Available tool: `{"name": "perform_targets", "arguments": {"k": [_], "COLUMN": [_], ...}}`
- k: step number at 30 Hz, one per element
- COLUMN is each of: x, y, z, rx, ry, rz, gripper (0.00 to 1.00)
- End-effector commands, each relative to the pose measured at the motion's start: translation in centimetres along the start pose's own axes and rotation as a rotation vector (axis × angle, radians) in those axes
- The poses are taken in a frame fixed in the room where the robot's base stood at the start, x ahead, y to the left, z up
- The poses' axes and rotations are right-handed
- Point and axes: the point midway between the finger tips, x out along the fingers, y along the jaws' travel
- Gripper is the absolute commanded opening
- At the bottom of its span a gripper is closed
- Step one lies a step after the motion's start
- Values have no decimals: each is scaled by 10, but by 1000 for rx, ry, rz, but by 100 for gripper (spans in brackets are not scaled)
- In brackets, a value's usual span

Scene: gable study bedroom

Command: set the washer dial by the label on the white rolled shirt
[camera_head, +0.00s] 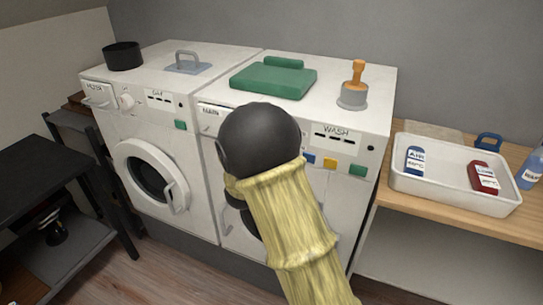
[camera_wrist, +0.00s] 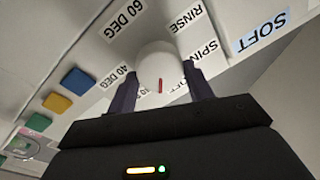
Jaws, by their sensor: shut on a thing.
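The washer dial (camera_wrist: 160,67) is a round white knob with a red mark on its lower side in the wrist view. The mark points down in that picture, toward a label partly hidden below the knob. Around it are labels reading 60 DEG (camera_wrist: 122,20), RINSE (camera_wrist: 187,17), SPIN (camera_wrist: 203,52) and 40 DEG (camera_wrist: 121,93). My gripper (camera_wrist: 160,88) is shut on the dial, one dark finger on each side. In the head view my arm hides the gripper and dial in front of the right machine (camera_head: 350,105), labelled WASH. No white rolled shirt is visible.
A SOFT label (camera_wrist: 262,32) and blue, yellow and green buttons (camera_wrist: 57,103) flank the dial. The left machine (camera_head: 150,125) has a round door.

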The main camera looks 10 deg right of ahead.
Motion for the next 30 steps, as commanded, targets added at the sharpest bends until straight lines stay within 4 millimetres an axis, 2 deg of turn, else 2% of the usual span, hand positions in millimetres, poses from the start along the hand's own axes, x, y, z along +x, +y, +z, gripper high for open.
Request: {"name": "perform_targets", "arguments": {"k": [1,30], "x": [-1,-1], "y": [3,5], "z": [8,11], "rx": [50,957], "ry": [4,79], "rz": [-1,18], "gripper": [29,29]}}
